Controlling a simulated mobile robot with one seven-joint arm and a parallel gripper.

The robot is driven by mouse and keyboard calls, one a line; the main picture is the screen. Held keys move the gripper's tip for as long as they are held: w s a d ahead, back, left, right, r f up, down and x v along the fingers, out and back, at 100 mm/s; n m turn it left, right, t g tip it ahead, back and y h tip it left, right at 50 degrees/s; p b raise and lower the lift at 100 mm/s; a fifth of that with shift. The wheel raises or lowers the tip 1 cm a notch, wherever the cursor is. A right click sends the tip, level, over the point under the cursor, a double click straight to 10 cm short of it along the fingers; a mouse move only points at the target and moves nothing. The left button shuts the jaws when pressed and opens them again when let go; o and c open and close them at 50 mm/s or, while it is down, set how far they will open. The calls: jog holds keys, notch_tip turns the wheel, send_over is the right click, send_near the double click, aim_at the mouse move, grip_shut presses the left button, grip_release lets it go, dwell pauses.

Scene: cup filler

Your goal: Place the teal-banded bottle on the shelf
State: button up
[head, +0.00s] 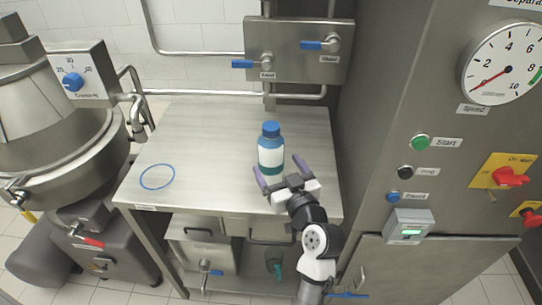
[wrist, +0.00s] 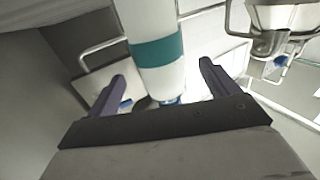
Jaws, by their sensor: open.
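The teal-banded bottle (head: 271,152) stands upright on the steel table (head: 210,130), right of its middle. It has a blue cap, a white label and a teal band low down. My gripper (head: 278,168) is open at the near side of the bottle, with its purple fingers to either side. In the wrist view, the bottle (wrist: 157,50) shows between and beyond the open fingers of the gripper (wrist: 163,72). No clear contact shows. A lower shelf (head: 240,285) lies under the table, partly hidden by the tabletop and my arm.
A blue ring (head: 157,177) marks the left of the tabletop, which is bare there. A kettle (head: 60,130) stands left; a control cabinet (head: 440,130) stands right. Valves (head: 300,50) are behind.

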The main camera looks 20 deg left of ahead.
aim_at(269, 149)
jog(key=shift+x, duration=0.9)
jog(key=p+x, duration=0.1)
jog(key=x, duration=0.1)
jog(key=r+p+x, duration=0.1)
jog(key=p+x, duration=0.1)
jog(key=shift+w+a, duration=0.25)
jog(key=shift+a, duration=0.05)
jog(key=shift+w+a+f, duration=0.2)
jog(key=shift+w+f, duration=0.05)
jog(key=shift+r, duration=0.15)
jog(key=c, duration=1.6)
